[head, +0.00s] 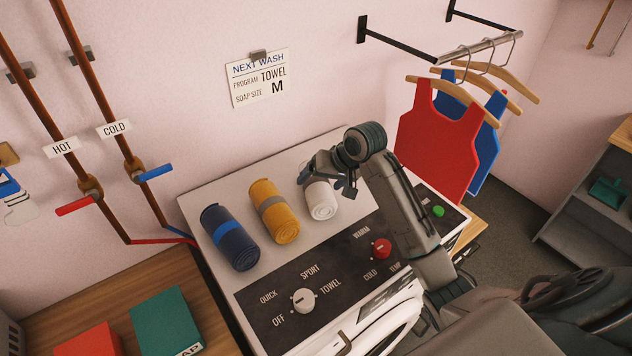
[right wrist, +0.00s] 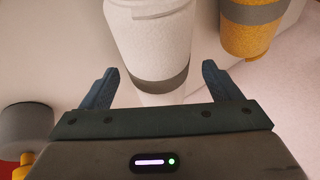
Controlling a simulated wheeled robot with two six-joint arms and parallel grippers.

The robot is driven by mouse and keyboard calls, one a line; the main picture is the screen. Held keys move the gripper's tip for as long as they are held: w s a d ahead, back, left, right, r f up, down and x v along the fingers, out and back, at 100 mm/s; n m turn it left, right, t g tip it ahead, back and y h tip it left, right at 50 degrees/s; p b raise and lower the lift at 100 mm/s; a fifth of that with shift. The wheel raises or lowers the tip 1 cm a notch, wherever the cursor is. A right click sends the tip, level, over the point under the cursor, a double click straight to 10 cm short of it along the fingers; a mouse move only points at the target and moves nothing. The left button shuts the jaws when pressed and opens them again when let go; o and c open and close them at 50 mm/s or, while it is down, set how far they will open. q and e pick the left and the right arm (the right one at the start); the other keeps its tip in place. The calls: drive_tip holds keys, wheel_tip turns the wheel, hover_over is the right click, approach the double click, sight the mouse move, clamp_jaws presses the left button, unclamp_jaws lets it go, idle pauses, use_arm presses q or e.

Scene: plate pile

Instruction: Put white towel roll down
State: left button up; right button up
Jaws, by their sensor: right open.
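The white towel roll (head: 321,201) lies on top of the washing machine (head: 218,192), at the right end of a row of rolls. It has a grey band, seen in the right wrist view (right wrist: 150,40). My right gripper (head: 335,183) is at the roll's far end in the head view. In the right wrist view my right gripper (right wrist: 155,88) is open, with the roll between and beyond its two spread fingers. A gap shows on each side. My left gripper is not in view.
A yellow roll (head: 275,211) and a blue roll (head: 230,238) lie to the left on the machine. The control panel with a white knob (head: 303,300) and a red knob (head: 381,249) is in front. Hanging red (head: 437,140) and blue tops are at right.

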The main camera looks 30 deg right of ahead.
drive_tip(key=shift+w+a+f, duration=0.1)
drive_tip(key=shift+f, duration=0.4)
drive_tip(key=shift+c, duration=1.3)
drive_tip(key=c, duration=0.9)
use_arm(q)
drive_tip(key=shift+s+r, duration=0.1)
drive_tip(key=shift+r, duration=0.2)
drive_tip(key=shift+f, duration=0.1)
